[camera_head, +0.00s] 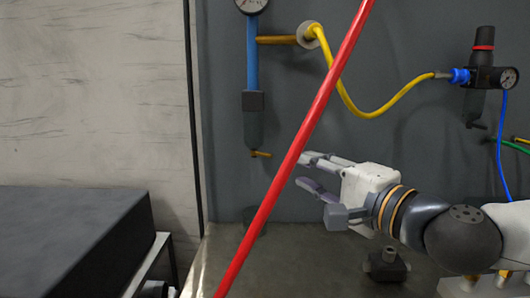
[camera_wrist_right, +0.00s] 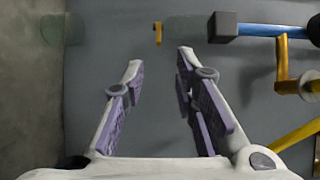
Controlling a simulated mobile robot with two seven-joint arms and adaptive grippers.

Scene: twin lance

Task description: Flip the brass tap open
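The brass tap (camera_head: 261,154) is a small brass lever at the bottom of a glassy, dark section below a blue upright pipe (camera_head: 252,55). In the head view it points to the right, roughly level. My right gripper (camera_head: 303,170) is open and empty, to the right of the tap and slightly below it, with the fingers pointing left. In the right wrist view the tap (camera_wrist_right: 158,34) lies ahead, beyond the gap between the open fingertips (camera_wrist_right: 160,60), with no contact visible. My left gripper is not in view.
A red rod (camera_head: 300,155) slants across the head view, passing between tap and right gripper in the picture; its depth is unclear. A yellow hose (camera_head: 372,113) runs to a dark regulator (camera_head: 489,76). A dark block (camera_head: 75,235) stands at lower left.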

